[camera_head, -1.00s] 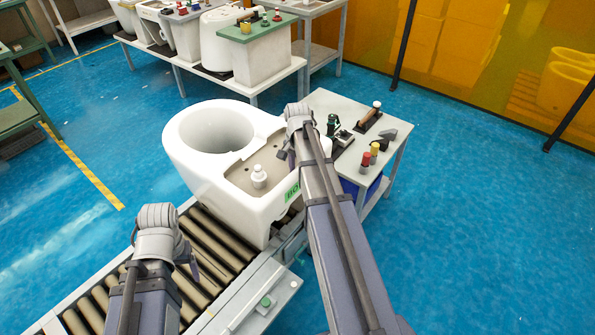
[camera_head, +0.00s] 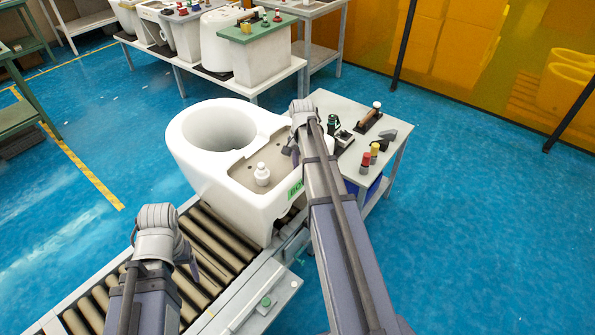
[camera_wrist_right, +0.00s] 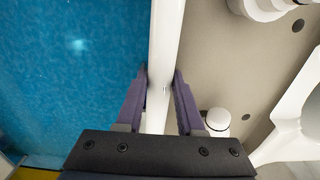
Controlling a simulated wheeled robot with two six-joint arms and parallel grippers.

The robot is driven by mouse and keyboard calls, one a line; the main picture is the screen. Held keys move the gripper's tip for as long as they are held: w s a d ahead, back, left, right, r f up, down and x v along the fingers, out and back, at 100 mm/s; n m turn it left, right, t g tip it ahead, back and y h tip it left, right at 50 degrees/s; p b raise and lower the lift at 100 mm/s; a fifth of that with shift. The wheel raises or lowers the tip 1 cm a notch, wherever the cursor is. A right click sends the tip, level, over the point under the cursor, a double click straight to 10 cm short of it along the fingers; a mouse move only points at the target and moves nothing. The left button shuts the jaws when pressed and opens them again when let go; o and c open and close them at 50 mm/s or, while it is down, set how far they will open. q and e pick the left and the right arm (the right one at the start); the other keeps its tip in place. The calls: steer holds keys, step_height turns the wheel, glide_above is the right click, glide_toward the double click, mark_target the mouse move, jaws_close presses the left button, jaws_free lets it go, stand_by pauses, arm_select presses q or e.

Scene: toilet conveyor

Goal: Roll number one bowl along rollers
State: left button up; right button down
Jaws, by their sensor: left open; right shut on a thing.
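The white toilet bowl (camera_head: 225,190) stands upright at the far end of the roller conveyor (camera_head: 215,240), with a green label (camera_head: 296,190) on its side, its text partly hidden. A small white fitting (camera_head: 262,174) sits on its beige recessed deck. My right gripper (camera_head: 290,153) is at the bowl's right edge. In the right wrist view, its fingers (camera_wrist_right: 160,84) are shut on either side of the bowl's white rim wall (camera_wrist_right: 164,50). My left gripper (camera_head: 196,268) is open and empty above the rollers, nearer than the bowl and apart from it.
A small table (camera_head: 345,105) with tools and coloured bottles stands right of the bowl, close to my right arm. A rear bench (camera_head: 280,88) holds more ceramic pieces. Blue floor is open left of the conveyor. A control box with a green button (camera_head: 266,301) flanks the rollers.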

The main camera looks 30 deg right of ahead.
steer(key=shift+w+d, duration=0.25)
steer(key=shift+d, duration=0.35)
steer(key=c, duration=0.5)
jaws_free()
steer(key=shift+a, duration=0.1)
step_height(320, 180, up, 8)
steer(key=p, duration=0.8)
steer(key=shift+f, duration=0.1)
steer(key=shift+s, duration=0.1)
